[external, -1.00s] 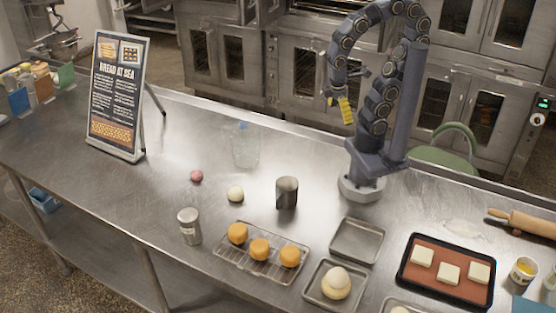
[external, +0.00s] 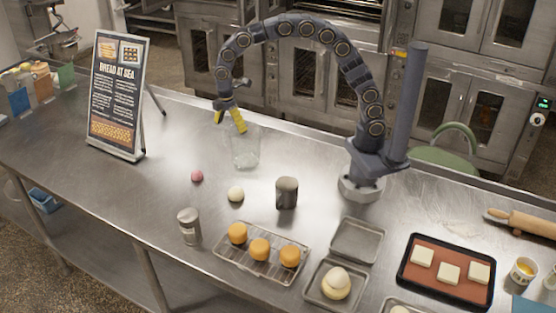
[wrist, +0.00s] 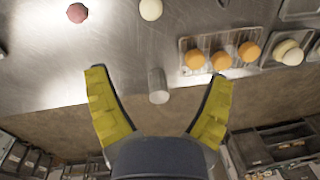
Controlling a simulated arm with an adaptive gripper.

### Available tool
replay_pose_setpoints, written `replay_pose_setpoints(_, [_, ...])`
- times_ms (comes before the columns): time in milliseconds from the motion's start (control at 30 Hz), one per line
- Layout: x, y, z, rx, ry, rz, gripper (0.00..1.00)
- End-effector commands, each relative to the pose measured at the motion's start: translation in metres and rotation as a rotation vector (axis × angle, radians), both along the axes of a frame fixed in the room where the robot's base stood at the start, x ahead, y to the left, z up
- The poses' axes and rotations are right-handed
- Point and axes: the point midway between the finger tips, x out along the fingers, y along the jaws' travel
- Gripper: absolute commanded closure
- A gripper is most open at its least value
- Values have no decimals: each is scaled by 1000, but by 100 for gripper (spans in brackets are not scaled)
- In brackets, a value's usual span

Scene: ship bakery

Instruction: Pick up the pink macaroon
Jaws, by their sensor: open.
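The pink macaroon (external: 197,176) is a small round piece lying on the steel table, left of a cream-white ball (external: 236,194). In the wrist view the pink macaroon (wrist: 77,13) is at the top left, beyond my left yellow finger and not between the fingers. My gripper (external: 230,125) is in the air above the back of the table, behind and a little right of the macaroon, by the clear glass container (external: 245,150). In the wrist view my gripper (wrist: 158,76) has its fingers wide apart and holds nothing.
A dark metal cup (external: 287,193) stands right of the white ball. A metal shaker (external: 189,227) and a wire rack (external: 222,252) with orange buns are nearer the front edge. A sign (external: 118,98) stands at the left. The table around the macaroon is clear.

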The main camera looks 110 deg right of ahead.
Motion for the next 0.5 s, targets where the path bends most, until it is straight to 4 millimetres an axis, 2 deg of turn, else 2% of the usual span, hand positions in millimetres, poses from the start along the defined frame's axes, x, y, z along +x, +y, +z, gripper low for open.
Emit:
replay_pose_setpoints(33, [16,-12,-14,6,-8,26,18])
replay_pose_setpoints(200, [62,-49,-59,18,-46,145,18])
replay_pose_setpoints(333, [89,-80,-98,20,-79,235,18])
replay_pose_setpoints(500, [110,-114,-147,18,-119,342,18])
